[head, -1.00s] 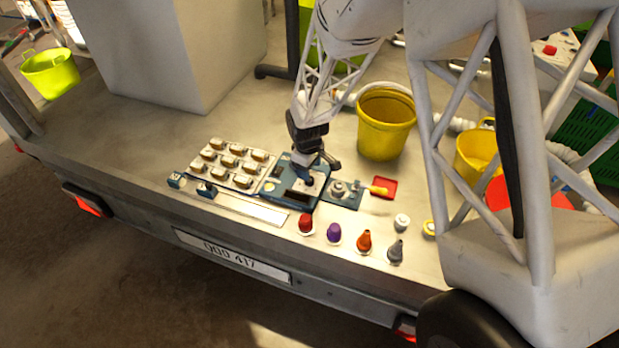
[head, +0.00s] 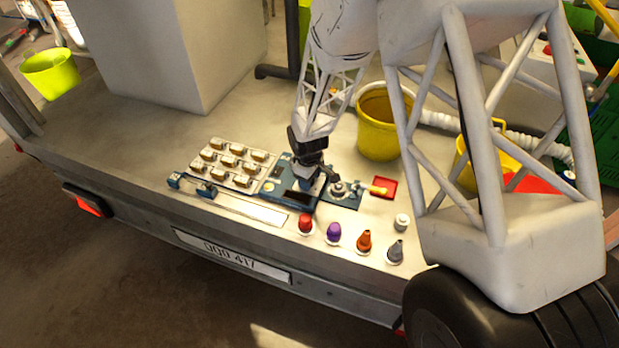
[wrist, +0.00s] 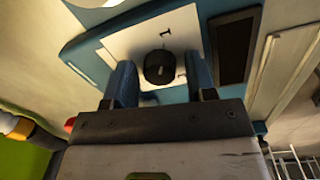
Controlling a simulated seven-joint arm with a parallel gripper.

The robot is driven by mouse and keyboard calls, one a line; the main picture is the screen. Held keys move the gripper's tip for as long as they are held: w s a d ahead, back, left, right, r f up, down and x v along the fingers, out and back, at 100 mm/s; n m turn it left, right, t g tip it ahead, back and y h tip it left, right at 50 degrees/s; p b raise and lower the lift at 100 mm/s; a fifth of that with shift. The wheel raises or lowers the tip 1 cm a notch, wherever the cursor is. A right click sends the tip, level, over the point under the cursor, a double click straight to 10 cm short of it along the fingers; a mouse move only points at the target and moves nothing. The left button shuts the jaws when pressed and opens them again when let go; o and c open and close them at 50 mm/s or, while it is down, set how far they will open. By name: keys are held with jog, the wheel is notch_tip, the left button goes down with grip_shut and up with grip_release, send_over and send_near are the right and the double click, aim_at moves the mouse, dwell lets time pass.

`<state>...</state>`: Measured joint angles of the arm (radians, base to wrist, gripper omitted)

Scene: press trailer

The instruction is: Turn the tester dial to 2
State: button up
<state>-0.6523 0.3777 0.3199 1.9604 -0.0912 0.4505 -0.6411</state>
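The tester (head: 298,199) is a blue panel with a white plate and a dark display, on the pale trailer deck. In the wrist view its dial (wrist: 159,67) is a round black knob with a small pale mark on its lower right part. A "1" is printed on the white plate above the dial; no other number is readable. My gripper (wrist: 161,82) is open, with one blue finger on each side of the dial and gaps between. The head view shows my gripper (head: 308,180) low over the tester, hiding the dial.
Left of the tester is a block of several pale switches (head: 232,165). To the right are a small panel with a grey knob (head: 338,189) and a red tray (head: 383,187). Several coloured caps line the front, including a purple one (head: 334,232). A yellow bucket (head: 377,128) stands behind.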

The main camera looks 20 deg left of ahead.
jog(key=c, duration=0.7)
jog(key=shift+c, duration=0.2)
jog(key=shift+m, duration=0.3)
jog(key=m, duration=1.1)
jog(key=shift+a, duration=0.1)
jog(key=o, duration=0.9)
jog(key=shift+o, duration=0.2)
